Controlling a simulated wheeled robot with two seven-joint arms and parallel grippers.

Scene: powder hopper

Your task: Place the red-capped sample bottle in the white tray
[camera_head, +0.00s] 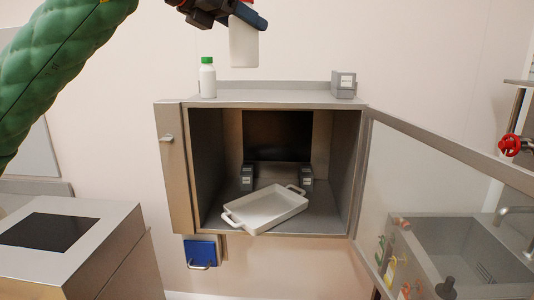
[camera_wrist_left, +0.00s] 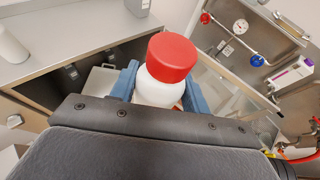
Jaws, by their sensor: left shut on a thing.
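My left gripper (camera_head: 236,20) is shut on the white sample bottle (camera_head: 243,45) and holds it upright in the air, above the top of the steel cabinet. In the left wrist view the bottle's red cap (camera_wrist_left: 172,57) shows between the two blue fingers of the gripper (camera_wrist_left: 160,88). In the head view the cap is hidden behind the gripper. The white tray (camera_head: 266,209) sits below, inside the open cabinet at its front edge, slightly turned, with a handle at each end. It looks empty. My right gripper is not in view.
A green-capped white bottle (camera_head: 207,78) and a grey box (camera_head: 343,84) stand on the cabinet top (camera_head: 275,98). Two dark boxes (camera_head: 247,177) flank the tray's rear. The clear door (camera_head: 440,170) stands open at right, with a sink behind it. A blue-fronted handle piece (camera_head: 200,252) hangs below.

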